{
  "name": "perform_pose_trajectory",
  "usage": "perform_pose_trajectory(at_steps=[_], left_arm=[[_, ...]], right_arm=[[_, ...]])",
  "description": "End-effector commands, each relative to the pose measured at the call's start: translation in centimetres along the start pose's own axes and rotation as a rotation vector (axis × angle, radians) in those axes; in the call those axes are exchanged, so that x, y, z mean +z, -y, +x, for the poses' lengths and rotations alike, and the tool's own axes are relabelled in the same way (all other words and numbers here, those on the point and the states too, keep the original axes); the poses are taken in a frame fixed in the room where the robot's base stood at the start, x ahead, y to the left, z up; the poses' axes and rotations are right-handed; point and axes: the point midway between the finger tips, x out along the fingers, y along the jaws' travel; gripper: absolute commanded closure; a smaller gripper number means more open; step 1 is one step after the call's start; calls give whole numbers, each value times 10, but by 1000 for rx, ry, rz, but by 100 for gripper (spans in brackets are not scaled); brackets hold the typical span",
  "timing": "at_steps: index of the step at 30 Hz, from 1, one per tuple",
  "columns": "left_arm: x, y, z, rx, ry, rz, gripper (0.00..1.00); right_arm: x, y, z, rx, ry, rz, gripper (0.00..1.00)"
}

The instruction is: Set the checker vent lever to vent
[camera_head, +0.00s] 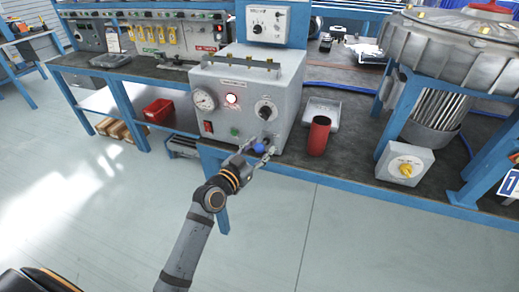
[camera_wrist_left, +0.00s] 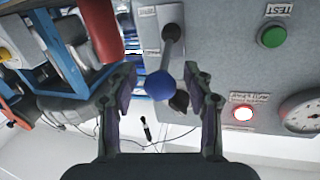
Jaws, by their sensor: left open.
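The grey checker box (camera_head: 287,97) stands on the bench with a gauge, a red lit lamp, a green button and a black knob on its front. The vent lever's blue ball knob (camera_head: 258,147) shows low on that front. In the left wrist view, which is upside down, the blue ball (camera_wrist_left: 160,86) sits on a grey metal shaft (camera_wrist_left: 173,38) coming off the panel. My left gripper (camera_head: 262,149) is open, its fingers on either side of the ball, with gaps visible. I cannot read the lever's position labels. My right gripper is out of view.
A red cylinder (camera_head: 319,136) stands right of the box, by a pale tray (camera_head: 323,109). A grey switch box with a yellow knob (camera_head: 405,170) is further right, below a large motor housing (camera_head: 455,50). The floor (camera_head: 90,220) in front is clear.

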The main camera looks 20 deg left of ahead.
Motion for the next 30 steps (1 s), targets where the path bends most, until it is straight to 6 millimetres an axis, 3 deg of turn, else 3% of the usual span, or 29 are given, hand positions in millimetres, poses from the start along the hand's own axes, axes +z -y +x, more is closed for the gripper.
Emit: perform_pose_trajectory(at_steps=[7, 18, 30], left_arm=[[1, 0, 1, 0, 1, 0, 51], [1, 0, 0, 0, 1, 0, 100], [2, 0, 0, 0, -2, 1, 100]], right_arm=[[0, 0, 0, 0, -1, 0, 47], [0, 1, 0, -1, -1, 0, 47], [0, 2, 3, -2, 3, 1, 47]])
